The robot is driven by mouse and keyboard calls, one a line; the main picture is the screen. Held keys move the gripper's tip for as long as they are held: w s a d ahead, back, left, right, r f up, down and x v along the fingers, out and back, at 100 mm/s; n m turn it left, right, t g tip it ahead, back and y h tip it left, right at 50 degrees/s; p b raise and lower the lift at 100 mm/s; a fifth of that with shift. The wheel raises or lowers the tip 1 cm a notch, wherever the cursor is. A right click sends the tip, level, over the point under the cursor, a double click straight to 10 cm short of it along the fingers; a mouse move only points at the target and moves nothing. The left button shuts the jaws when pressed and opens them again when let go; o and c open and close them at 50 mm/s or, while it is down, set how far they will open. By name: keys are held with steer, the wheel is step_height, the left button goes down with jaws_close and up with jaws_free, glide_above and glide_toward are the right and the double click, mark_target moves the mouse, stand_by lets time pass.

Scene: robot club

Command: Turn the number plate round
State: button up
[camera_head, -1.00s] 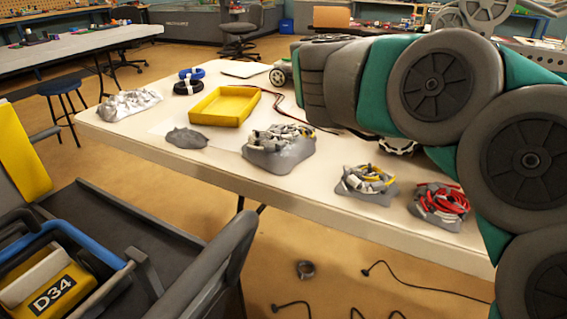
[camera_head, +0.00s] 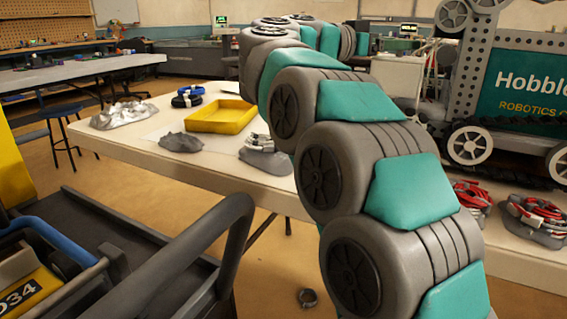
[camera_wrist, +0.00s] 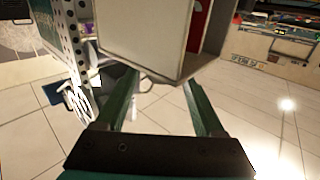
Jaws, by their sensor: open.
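My gripper (camera_wrist: 163,80) is open in the wrist view, with its two green fingers apart and nothing seen between their tips. A pale box-like body (camera_wrist: 140,35) with an open side and something red inside is just beyond the fingers; I cannot tell whether they touch it. In the head view, a dark label reading "34" after a cut-off character (camera_head: 19,296) is on a yellow block at bottom left. I cannot tell whether it is the number plate. A machine with a teal "Hobble…" panel (camera_head: 528,88) stands at the right. My arm hides the gripper in the head view.
A white table (camera_head: 215,180) carries a yellow tray (camera_head: 222,116), dark lumps and red cable bundles (camera_head: 470,199). A dark cart with a grey handle (camera_head: 232,236) stands at lower left. A perforated frame (camera_wrist: 82,45) is left of my fingers; tiled floor shows below.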

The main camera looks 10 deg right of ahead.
steer(key=shift+w+f+m+g+b, duration=0.15)
steer(key=shift+m+g+b, duration=0.5)
steer(key=shift+b, duration=0.95)
